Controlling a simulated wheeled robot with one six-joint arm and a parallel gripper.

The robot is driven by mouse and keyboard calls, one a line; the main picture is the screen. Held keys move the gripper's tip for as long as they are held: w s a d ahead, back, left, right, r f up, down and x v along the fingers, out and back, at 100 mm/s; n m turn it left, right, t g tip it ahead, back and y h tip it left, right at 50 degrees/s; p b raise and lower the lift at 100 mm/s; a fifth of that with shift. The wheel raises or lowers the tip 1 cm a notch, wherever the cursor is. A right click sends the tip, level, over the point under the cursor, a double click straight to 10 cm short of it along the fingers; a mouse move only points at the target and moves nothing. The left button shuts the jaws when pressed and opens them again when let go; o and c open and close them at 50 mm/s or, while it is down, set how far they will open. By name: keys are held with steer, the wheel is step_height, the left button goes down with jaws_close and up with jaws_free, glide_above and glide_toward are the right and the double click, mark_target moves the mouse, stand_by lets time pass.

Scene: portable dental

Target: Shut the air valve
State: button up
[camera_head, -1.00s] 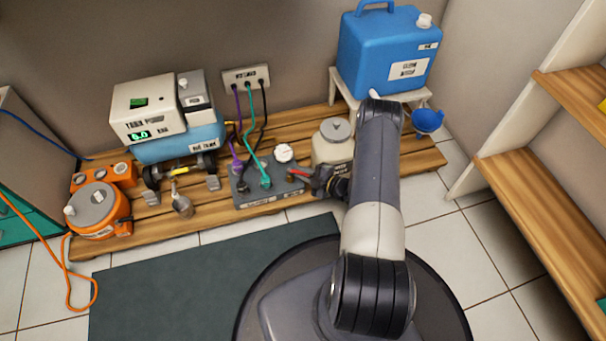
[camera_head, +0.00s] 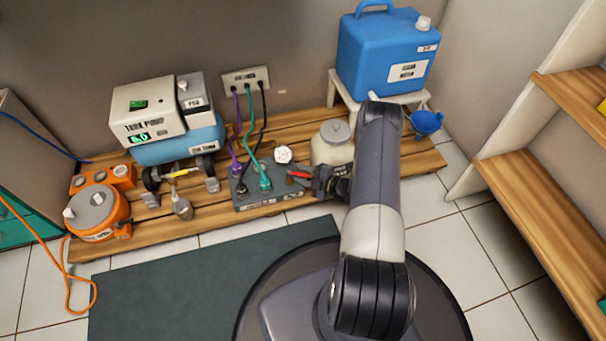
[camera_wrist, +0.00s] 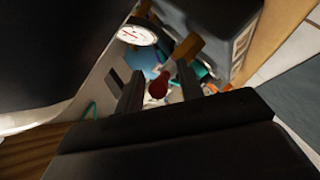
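The air valve appears to be the red lever (camera_head: 299,174) at the right end of the grey manifold box (camera_head: 268,203). In the wrist view the lever's red end (camera_wrist: 157,87) shows between my two dark fingers. A brown, brass-like part (camera_wrist: 188,48) is just beyond the right finger. My gripper (camera_head: 313,179) is at the right end of the box, by the lever. In the wrist view my gripper (camera_wrist: 159,88) has its fingers apart, with gaps beside the red end. Contact with the lever cannot be made out.
A white gauge (camera_head: 283,154) stands on the box, with cables running up to a wall outlet (camera_head: 245,77). A cream jar (camera_head: 332,148) is close behind my gripper. A blue water tank (camera_head: 386,52) stands behind my arm. Clear mat (camera_head: 200,285) lies in front.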

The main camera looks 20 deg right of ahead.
steer(key=p+v, duration=0.3)
steer(key=v, duration=0.7)
steer(key=shift+s+d+p, duration=0.2)
steer(key=shift+s+p, duration=0.1)
steer(key=shift+s, duration=0.05)
